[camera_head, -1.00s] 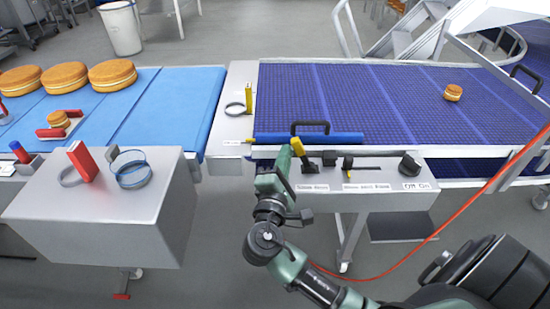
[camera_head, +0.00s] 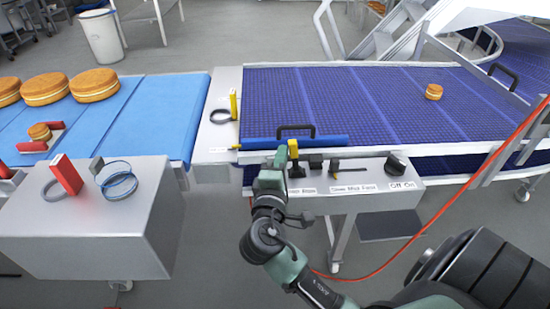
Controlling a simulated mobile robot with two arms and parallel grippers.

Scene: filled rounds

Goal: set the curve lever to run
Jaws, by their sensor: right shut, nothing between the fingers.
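The lever (camera_head: 293,150) has a yellow handle on a black base and stands at the left end of the grey control panel (camera_head: 420,180). Its handle is nearly upright. The label below it is partly covered by my arm; its right-hand word looks like "Run". My right gripper (camera_head: 281,157) is shut and empty, close against the left side of the handle. I cannot tell whether they touch. My left gripper is not in view.
A blue roller (camera_head: 240,144) and the purple belt (camera_head: 350,105) lie behind. A red cable (camera_head: 440,228) crosses at right.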

